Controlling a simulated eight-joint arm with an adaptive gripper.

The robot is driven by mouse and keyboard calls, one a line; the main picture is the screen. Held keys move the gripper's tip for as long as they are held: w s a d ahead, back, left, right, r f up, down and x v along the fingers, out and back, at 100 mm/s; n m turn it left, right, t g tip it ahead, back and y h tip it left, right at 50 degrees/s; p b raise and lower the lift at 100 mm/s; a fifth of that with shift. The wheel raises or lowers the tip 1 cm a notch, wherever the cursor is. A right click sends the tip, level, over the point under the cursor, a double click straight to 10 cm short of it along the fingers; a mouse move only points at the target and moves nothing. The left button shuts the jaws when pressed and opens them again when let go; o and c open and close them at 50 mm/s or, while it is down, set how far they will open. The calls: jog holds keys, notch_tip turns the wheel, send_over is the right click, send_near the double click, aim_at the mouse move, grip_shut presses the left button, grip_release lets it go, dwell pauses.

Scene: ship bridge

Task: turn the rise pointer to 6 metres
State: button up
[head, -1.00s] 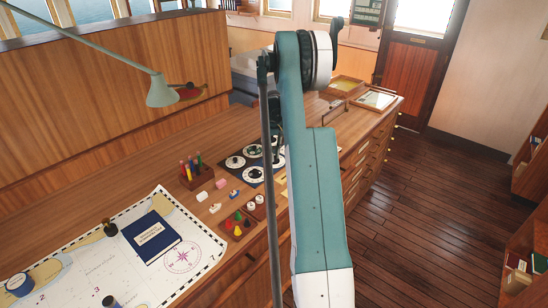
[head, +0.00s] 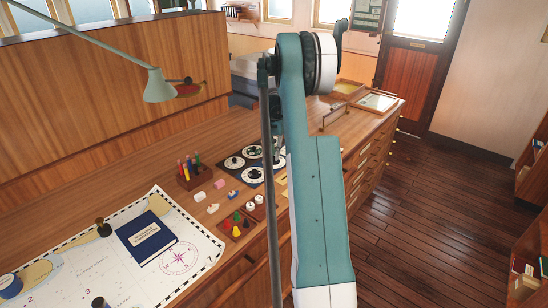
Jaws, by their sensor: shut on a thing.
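A dark panel (head: 243,184) on the wooden chart desk carries several round white dials with dark pointers. One dial (head: 235,162) is at the left, another (head: 253,175) at the front, and one at the right (head: 279,162) is partly covered by my arm. The markings are too small to read, so I cannot tell which is the rise dial or its pointer's reading. My gripper (head: 278,143) is down at the right-hand dials, mostly hidden behind my arm. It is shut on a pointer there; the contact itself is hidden.
A block of coloured pens (head: 195,174), small erasers and a tray of coloured pegs (head: 237,225) stand left of and in front of the panel. A chart (head: 100,255) with a blue book (head: 147,238) lies at left. A lamp (head: 157,87) hangs above. Framed trays (head: 376,103) are behind.

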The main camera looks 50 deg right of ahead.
jog(key=shift+m+b, duration=0.3)
jog(key=shift+m, duration=0.7)
jog(key=o, duration=0.9)
jog(key=shift+r, duration=0.2)
notch_tip(320, 180, up, 12)
jog(key=shift+f, duration=0.15)
dwell(0.4)
